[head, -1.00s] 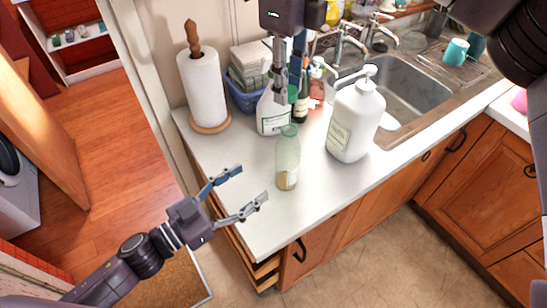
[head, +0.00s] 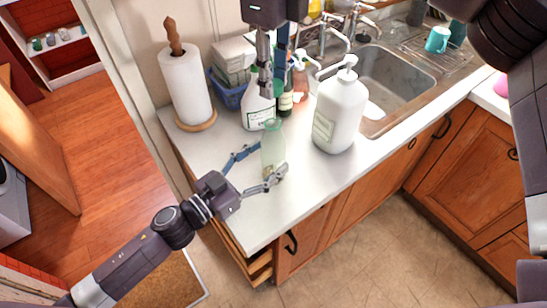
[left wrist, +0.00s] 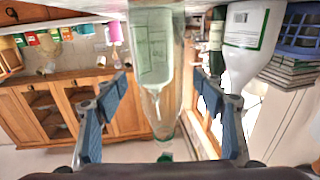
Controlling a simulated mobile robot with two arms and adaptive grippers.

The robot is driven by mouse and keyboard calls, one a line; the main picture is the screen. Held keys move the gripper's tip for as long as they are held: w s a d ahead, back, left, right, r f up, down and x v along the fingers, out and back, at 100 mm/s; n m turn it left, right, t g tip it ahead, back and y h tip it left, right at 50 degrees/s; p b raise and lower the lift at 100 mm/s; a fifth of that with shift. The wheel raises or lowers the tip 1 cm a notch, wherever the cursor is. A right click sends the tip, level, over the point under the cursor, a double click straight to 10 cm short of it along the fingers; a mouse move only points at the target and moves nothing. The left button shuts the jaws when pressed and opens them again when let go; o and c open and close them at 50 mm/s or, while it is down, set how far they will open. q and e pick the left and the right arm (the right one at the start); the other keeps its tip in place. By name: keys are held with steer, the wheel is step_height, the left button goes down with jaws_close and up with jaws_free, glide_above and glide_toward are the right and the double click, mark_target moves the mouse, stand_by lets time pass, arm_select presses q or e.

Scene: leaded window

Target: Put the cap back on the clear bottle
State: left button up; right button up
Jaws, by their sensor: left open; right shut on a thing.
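My left gripper (head: 269,160) is open, with one finger on each side of the bottle; I cannot tell whether either touches. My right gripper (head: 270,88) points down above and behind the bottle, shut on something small. I cannot make out its grip clearly in the head view. A small green piece (left wrist: 165,157), possibly the cap, shows beyond the bottle's neck in the left wrist view.
A white pump bottle (head: 340,112) stands right of the clear bottle. A white spray bottle (head: 257,112), a dark bottle (head: 286,102) and a blue basket (head: 229,95) stand behind. A paper towel roll (head: 185,88) is at left. The sink (head: 395,78) is at back right.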

mark_target(273, 117)
arm_select(q)
steer(key=shift+x, duration=1.35)
steer(key=shift+a, duration=0.1)
steer(key=c, duration=1.7)
jaws_close()
arm_select(e)
steer(key=shift+f, duration=2.5)
